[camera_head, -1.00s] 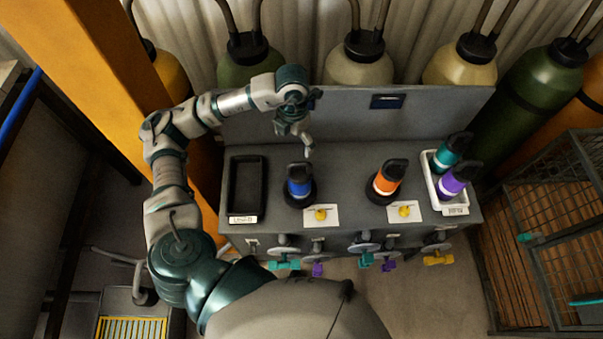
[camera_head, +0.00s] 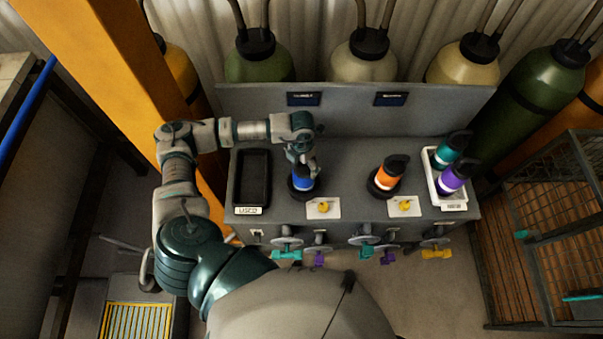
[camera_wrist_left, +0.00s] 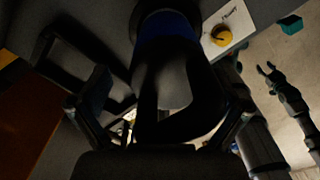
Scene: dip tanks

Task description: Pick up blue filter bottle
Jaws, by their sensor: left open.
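The blue filter bottle (camera_head: 302,184) stands upright in a dark round base on the grey bench, just right of the black tray. My left gripper (camera_head: 303,158) is over its top and hides the black upper part in the head view. In the left wrist view, the open left gripper (camera_wrist_left: 165,110) has its fingers on either side of the bottle's dark top; the blue band (camera_wrist_left: 168,25) shows beyond. I cannot tell whether the fingers touch it. My right gripper (camera_wrist_left: 266,73) shows small at the right of the wrist view, its fingers apart and empty.
An empty black tray (camera_head: 238,190) lies left of the bottle. An orange bottle (camera_head: 388,174) stands to the right, and a white tray (camera_head: 436,190) holds teal and purple bottles. Label cards with yellow knobs (camera_head: 323,207) lie in front. A raised panel (camera_head: 350,108) backs the bench.

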